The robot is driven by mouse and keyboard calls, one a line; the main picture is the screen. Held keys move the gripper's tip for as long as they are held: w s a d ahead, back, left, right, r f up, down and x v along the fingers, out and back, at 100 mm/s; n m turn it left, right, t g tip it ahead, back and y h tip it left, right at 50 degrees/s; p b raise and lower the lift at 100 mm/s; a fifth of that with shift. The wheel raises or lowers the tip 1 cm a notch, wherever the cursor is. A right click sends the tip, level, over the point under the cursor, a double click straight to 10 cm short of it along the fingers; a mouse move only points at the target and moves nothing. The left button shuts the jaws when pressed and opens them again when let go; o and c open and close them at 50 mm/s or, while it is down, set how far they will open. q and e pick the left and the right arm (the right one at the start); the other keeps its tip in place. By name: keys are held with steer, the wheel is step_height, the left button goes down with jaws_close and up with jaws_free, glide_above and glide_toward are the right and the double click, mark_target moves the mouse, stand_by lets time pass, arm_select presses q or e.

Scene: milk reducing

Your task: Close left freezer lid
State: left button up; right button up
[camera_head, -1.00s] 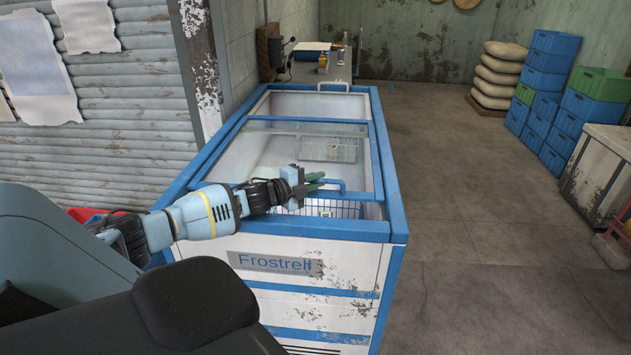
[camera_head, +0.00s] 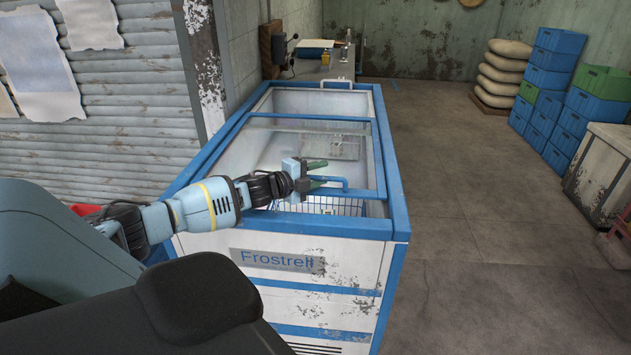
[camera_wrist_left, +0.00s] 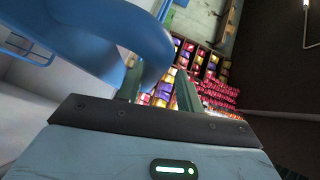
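The white and blue chest freezer (camera_head: 290,285) has sliding glass lids in blue frames. The nearer glass lid (camera_head: 265,150) has a blue loop handle (camera_head: 345,184) near its front edge. A gap in front of this lid shows a wire basket inside. My left gripper (camera_head: 321,171) is over the lid beside the handle, its green fingers apart and pointing right. In the left wrist view, a large blue curved bar (camera_wrist_left: 110,30) lies close to the fingers (camera_wrist_left: 158,90) and overlaps one. I cannot tell whether they touch. My right gripper is not in view.
A far lid section with a pale handle (camera_head: 337,83) is at the freezer's back. A corrugated wall (camera_head: 110,130) stands close on the left. Blue crates (camera_head: 545,75) and stacked sacks (camera_head: 500,70) stand at the back right. The floor right of the freezer is clear.

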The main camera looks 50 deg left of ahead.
arm_select(q)
step_height(320, 180, up, 2)
steer(key=shift+r, duration=0.15)
steer(key=shift+s+d+r, duration=0.25)
steer(key=shift+s+d, duration=0.15)
steer(key=shift+d, duration=0.05)
steer(key=o, duration=0.4)
steer(key=s+d, duration=0.2)
steer(key=s+d+r+p, duration=0.1)
steer(key=s+d, duration=0.1)
steer(key=s+d+p, duration=0.1)
steer(key=s+d, duration=0.1)
steer(key=s, duration=0.1)
steer(key=shift+d+r, duration=0.3)
steer(key=shift+d, duration=0.05)
steer(key=shift+c, duration=0.2)
steer(key=s+d, duration=0.3)
steer(key=shift+s+p, duration=0.35)
steer(key=shift+p, duration=0.05)
steer(key=c, duration=0.4)
steer(key=shift+o, duration=0.2)
steer(key=shift+s+d+f, duration=0.1)
steer(key=shift+f, duration=0.15)
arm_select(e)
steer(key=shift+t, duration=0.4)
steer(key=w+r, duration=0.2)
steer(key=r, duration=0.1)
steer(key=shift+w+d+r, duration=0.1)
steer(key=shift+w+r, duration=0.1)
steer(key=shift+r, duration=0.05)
